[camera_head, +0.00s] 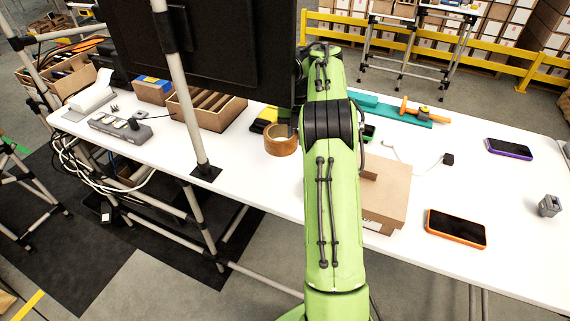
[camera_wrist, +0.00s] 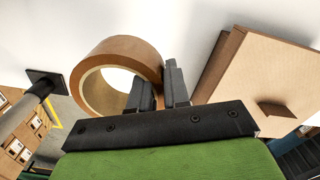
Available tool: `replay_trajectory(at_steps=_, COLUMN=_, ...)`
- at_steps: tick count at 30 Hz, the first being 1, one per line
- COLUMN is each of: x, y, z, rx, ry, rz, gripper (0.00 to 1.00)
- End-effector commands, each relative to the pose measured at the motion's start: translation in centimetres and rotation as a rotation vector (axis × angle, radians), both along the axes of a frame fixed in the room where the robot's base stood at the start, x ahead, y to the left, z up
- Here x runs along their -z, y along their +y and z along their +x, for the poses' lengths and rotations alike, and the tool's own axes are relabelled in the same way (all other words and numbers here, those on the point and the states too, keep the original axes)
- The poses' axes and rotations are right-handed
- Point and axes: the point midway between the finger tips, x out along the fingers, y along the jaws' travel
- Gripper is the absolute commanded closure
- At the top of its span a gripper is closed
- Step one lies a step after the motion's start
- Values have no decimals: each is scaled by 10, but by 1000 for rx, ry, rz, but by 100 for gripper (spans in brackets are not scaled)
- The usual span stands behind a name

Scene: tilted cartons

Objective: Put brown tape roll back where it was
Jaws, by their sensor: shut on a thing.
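The brown tape roll (camera_head: 281,140) is a tan ring just left of my green arm in the head view. In the wrist view the tape roll (camera_wrist: 122,52) stands out beyond the fingers with its open hole facing the camera. My gripper (camera_wrist: 162,92) is shut on the roll's right side wall, with one dark finger inside the ring and one outside. In the head view my gripper is mostly hidden behind my arm. I cannot tell for sure whether the roll touches the table (camera_head: 245,172) or is held just above it.
A cardboard carton (camera_head: 388,195) stands right of the roll, partly behind my arm; it also shows in the wrist view (camera_wrist: 262,70). A monitor pole (camera_head: 187,95) rises at the left. An orange phone (camera_head: 456,228) lies to the right. A divided box (camera_head: 207,108) stands behind left.

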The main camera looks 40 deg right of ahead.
Motion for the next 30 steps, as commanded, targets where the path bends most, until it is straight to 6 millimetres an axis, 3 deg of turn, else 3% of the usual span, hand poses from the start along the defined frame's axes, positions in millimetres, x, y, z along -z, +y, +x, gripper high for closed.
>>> replay_trajectory(at_steps=1, x=22, y=1, z=0, rx=0, ry=4, rz=2, gripper=100)
replay_trajectory(at_steps=10, x=76, y=1, z=0, rx=0, ry=4, rz=0, gripper=100)
replay_trajectory(at_steps=23, x=84, y=0, z=0, rx=0, ry=2, rz=1, gripper=100)
replay_trajectory(at_steps=24, x=84, y=0, z=0, rx=0, ry=2, rz=1, gripper=83)
replay_trajectory(at_steps=29, x=83, y=0, z=0, rx=0, ry=2, rz=1, gripper=59)
replay_trajectory(at_steps=30, x=83, y=0, z=0, rx=0, ry=2, rz=1, gripper=59)
